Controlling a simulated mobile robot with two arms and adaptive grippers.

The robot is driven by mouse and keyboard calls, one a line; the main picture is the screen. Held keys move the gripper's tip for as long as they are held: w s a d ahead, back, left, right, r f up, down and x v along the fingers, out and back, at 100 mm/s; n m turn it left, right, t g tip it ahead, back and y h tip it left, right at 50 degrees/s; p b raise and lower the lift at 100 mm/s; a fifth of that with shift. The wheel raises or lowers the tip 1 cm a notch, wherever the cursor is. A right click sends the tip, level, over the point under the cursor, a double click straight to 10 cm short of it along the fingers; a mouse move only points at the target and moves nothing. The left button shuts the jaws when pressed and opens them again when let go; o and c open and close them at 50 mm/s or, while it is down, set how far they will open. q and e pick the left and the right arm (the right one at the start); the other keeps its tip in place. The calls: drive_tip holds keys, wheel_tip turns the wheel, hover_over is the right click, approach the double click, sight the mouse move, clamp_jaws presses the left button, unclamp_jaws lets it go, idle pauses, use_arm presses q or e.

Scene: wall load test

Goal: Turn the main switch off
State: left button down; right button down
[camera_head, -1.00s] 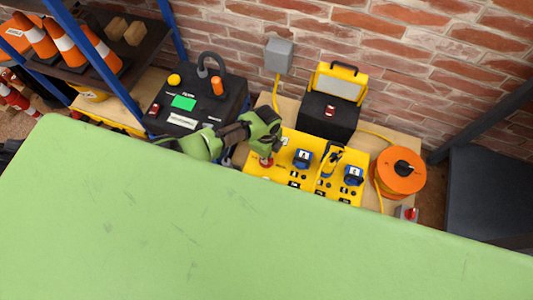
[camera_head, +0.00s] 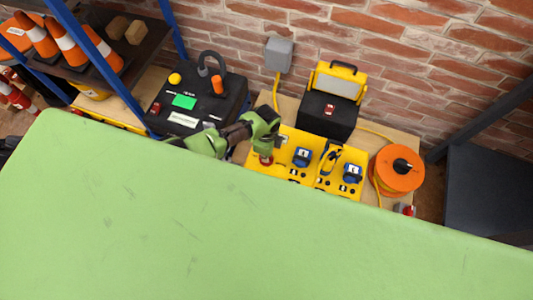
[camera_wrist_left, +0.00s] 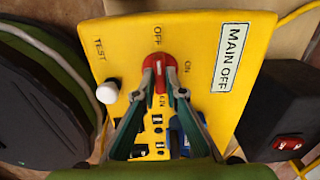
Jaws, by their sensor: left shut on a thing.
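The main switch is a red knob (camera_wrist_left: 155,66) on a yellow panel (camera_wrist_left: 195,85) in the left wrist view. OFF is printed above it, ON to its right, and a label (camera_wrist_left: 229,58) reads MAIN OFF. The knob's white mark runs nearly up and down in the picture, towards OFF. My left gripper (camera_wrist_left: 158,88) is shut on the knob, one finger on each side. In the head view the knob (camera_head: 266,160) is a small red spot below my left gripper (camera_head: 265,150), on the left of the yellow panel (camera_head: 285,169). My right gripper is not in view.
A white TEST button (camera_wrist_left: 107,92) is close left of the fingers. A black case (camera_head: 325,118) with a lamp stands behind the panel, and an orange cable reel (camera_head: 399,172) to its right. A black box (camera_head: 190,105) stands left.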

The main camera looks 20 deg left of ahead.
use_arm(q)
drive_tip(key=c, duration=2.1)
unclamp_jaws()
drive_tip(key=shift+r, duration=0.1)
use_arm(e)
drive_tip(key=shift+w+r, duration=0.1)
use_arm(q)
wheel_tip(320, 180, up, 12)
drive_tip(key=shift+f, duration=0.1)
